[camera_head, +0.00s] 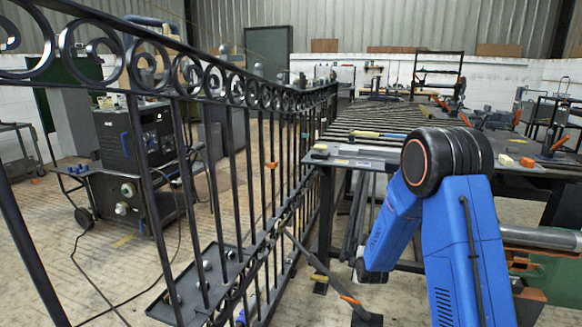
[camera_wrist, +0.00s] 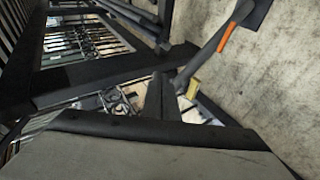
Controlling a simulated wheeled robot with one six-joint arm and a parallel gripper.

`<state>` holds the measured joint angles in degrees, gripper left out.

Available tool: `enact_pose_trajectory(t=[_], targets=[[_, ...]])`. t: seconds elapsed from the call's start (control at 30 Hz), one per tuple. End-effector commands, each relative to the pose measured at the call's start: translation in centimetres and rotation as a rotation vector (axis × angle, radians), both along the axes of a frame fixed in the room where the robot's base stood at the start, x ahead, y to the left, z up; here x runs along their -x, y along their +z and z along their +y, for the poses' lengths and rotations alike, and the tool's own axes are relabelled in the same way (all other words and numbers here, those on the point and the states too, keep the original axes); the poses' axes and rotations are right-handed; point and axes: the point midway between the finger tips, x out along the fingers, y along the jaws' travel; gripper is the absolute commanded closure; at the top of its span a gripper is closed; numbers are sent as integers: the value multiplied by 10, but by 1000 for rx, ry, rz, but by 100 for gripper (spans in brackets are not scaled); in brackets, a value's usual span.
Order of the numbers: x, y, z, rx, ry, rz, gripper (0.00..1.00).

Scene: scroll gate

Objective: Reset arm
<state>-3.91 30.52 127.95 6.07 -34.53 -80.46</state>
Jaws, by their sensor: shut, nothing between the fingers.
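My blue arm (camera_head: 455,235) stands at the right in the head view, bent at its dark elbow and reaching down beside the bench. My gripper does not show clearly there. In the wrist view the dark fingers of my gripper (camera_wrist: 160,96) are together and hold nothing. The black scroll gate (camera_head: 235,95) stands upright to the left of my arm, and a gap separates it from the visible arm links. Scroll-like metal pieces (camera_wrist: 122,102) show behind the fingers in the wrist view.
A slatted metal workbench (camera_head: 375,122) lies behind my arm. A welding machine (camera_head: 137,135) on a cart stands beyond the gate. A dark tray (camera_head: 215,280) lies on the floor. An orange-banded bar (camera_head: 345,297) is close to my lower arm; it also shows in the wrist view (camera_wrist: 222,45).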

Motion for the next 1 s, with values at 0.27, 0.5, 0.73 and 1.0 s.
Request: enact_pose_trajectory(t=[0.27, 0.5, 0.73, 1.0], targets=[[42, 74, -3, -162, -99, 71, 100], [90, 127, -7, -291, -194, 138, 100], [145, 171, -10, -404, -294, 202, 100], [217, 214, -15, -526, -425, 274, 100]])
